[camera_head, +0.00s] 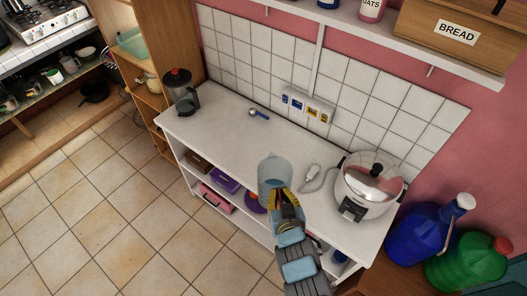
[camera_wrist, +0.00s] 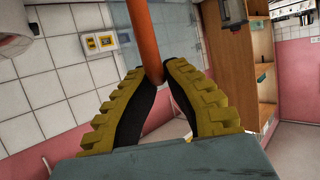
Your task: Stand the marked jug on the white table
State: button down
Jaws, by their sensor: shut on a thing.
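A pale blue, see-through jug (camera_head: 270,172) appears in front of the white table (camera_head: 215,125), over its front edge in the head view. My gripper (camera_head: 287,207) has yellow-and-black fingers and is at the jug's near side. In the wrist view, the fingers (camera_wrist: 160,92) are closed around an orange bar (camera_wrist: 146,40), which looks like the jug's handle. A see-through bluish surface (camera_wrist: 198,40) shows beside the bar. The jug looks roughly upright. Its height above the table and its lower end are hard to tell. I see no clear mark on it.
A dark blender-like vessel (camera_head: 181,92) stands at the table's left end. A blue-handled utensil (camera_head: 260,115) lies at the back. The table's left-middle is clear.

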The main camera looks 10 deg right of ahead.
jog(key=shift+w+f+b, duration=0.25)
jog(key=shift+f+b, duration=0.2)
jog(key=w+d+f+b, duration=0.1)
jog(key=w+d+b, duration=0.1)
jog(key=w+d+f+b, duration=0.1)
jog(key=w+d+b, duration=0.1)
jog(key=w+d+f+b, duration=0.1)
jog(key=w+d+b, duration=0.1)
jog(key=shift+w+f, duration=0.3)
jog(key=shift+f, duration=0.05)
jog(key=w+d+f, duration=0.3)
jog(key=f, duration=0.5)
jog(key=shift+w+f, duration=0.3)
jog(key=shift+f, duration=0.1)
jog(key=shift+d, duration=0.1)
jog(key=c, duration=1.2)
grip_release()
jog(key=shift+f, duration=0.1)
jog(key=shift+c, duration=0.2)
